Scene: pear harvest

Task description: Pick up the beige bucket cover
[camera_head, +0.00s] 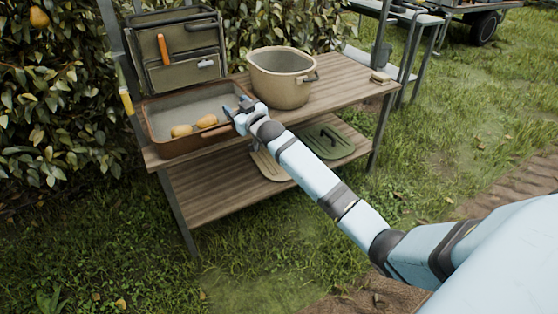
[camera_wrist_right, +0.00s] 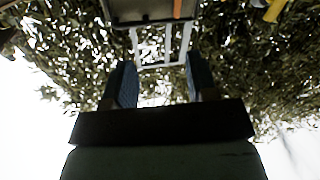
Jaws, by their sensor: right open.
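A beige cover (camera_head: 269,163) lies on the lower shelf of the wooden bench, partly hidden behind my right arm. A beige bucket (camera_head: 282,78) stands without a lid on the top shelf. My right gripper (camera_head: 237,107) is above the right side of the shallow tray, left of the bucket and higher than the cover. In the right wrist view, its two fingers (camera_wrist_right: 158,88) stand apart with nothing between them. My left gripper is in neither view.
The shallow tray (camera_head: 150,124) holds yellowish pears (camera_head: 193,126). A green cover (camera_head: 331,140) lies on the lower shelf, right of the beige one. A tool bag (camera_head: 181,62) stands behind the tray. The left part of the lower shelf (camera_head: 200,195) is bare.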

